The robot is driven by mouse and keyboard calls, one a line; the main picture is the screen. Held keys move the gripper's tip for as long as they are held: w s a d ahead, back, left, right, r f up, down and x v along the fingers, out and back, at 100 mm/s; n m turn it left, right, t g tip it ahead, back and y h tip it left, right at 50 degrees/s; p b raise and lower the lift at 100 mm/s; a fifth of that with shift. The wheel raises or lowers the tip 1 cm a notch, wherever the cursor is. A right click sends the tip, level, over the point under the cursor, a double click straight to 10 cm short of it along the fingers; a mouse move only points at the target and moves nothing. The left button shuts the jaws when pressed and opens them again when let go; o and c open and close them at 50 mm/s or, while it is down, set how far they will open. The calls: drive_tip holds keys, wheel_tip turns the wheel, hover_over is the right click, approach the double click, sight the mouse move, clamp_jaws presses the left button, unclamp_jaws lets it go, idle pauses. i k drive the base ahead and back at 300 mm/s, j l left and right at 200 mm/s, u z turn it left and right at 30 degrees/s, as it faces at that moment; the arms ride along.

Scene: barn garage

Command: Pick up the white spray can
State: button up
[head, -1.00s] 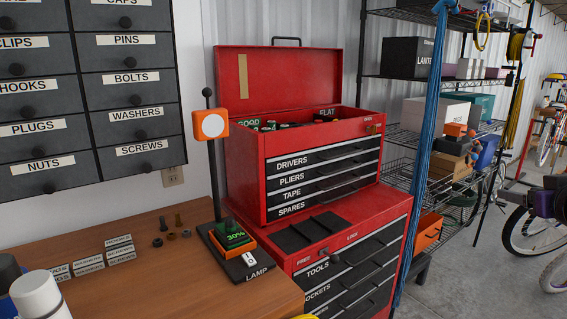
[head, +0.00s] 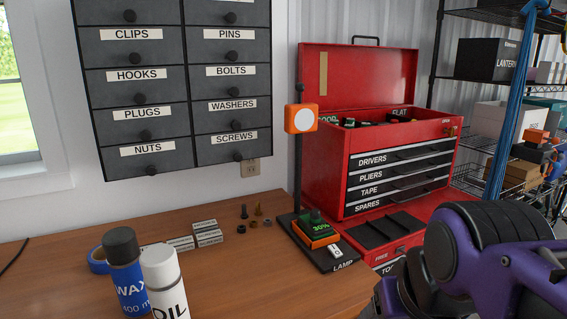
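A white can (head: 162,281) with a grey-white cap and the black letters "OIL" stands upright on the wooden workbench at the lower left. It is most likely the white spray can; its bottom is cut off by the picture edge. A blue can (head: 128,277) marked "WAX" with a black cap stands just left of it, partly behind it. My purple and black arm shows at the lower right. My gripper's fingers are not in view, and the arm is well apart from the cans.
A lamp (head: 300,125) on a black base and a red tool chest (head: 329,192) stand to the right. Labels (head: 208,232), bolts (head: 258,212) and blue tape (head: 97,262) lie behind the cans. The bench (head: 245,290) is clear between white can and lamp.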

sight(161, 271)
drive_tip(key=j+u, duration=0.2)
drive_tip(key=u, duration=1.15)
drive_tip(key=i+l, duration=0.05)
